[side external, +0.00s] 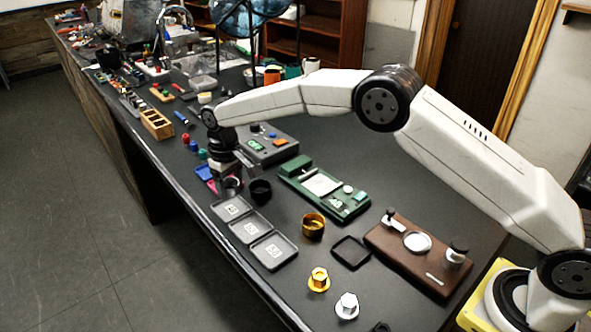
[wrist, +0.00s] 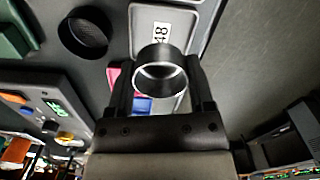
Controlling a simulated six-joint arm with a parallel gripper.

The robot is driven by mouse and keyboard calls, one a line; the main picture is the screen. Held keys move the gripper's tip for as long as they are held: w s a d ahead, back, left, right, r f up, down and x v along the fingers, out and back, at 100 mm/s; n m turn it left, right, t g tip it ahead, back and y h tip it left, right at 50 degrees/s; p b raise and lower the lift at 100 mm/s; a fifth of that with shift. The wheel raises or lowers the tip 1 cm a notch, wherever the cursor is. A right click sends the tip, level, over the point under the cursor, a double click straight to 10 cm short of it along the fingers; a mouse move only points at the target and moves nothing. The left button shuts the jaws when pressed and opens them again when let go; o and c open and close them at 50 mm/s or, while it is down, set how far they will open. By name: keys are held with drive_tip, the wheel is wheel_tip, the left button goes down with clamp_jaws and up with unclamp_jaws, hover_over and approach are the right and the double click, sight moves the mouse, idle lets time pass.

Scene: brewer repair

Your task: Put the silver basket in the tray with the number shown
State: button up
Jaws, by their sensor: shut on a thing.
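The silver basket (wrist: 160,82) is a short round metal ring between my gripper's fingers; it also shows in the side external view (side external: 233,186). My gripper (side external: 229,176) is shut on it and holds it above the table, by the far end of a row of three grey trays. In the wrist view a tray labelled 48 (wrist: 145,35) lies just beyond the basket, partly hidden by it. The other trays (side external: 235,231) (side external: 290,255) continue toward the camera; their labels are too small to read. A grey box with a lit green display (side external: 255,146) stands behind; its digits are unclear.
A black basket (side external: 260,190) stands right of my gripper. A gold basket (side external: 313,227) is further right. A green device (side external: 300,172) and a brown board (side external: 385,236) lie behind. Pink and blue pieces lie under my gripper. The table's front edge runs close to the trays.

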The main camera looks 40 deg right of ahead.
sight(232, 210)
drive_tip(key=shift+w+f, duration=0.15)
drive_tip(key=shift+f, duration=0.05)
drive_tip(key=shift+w+f, duration=0.1)
drive_tip(key=shift+f, duration=1.55)
drive_tip(key=shift+f, duration=0.6)
drive_tip(key=o, duration=1.3)
drive_tip(key=shift+o, duration=0.2)
drive_tip(key=shift+r, duration=0.1)
wheel_tip(232, 210, up, 13)
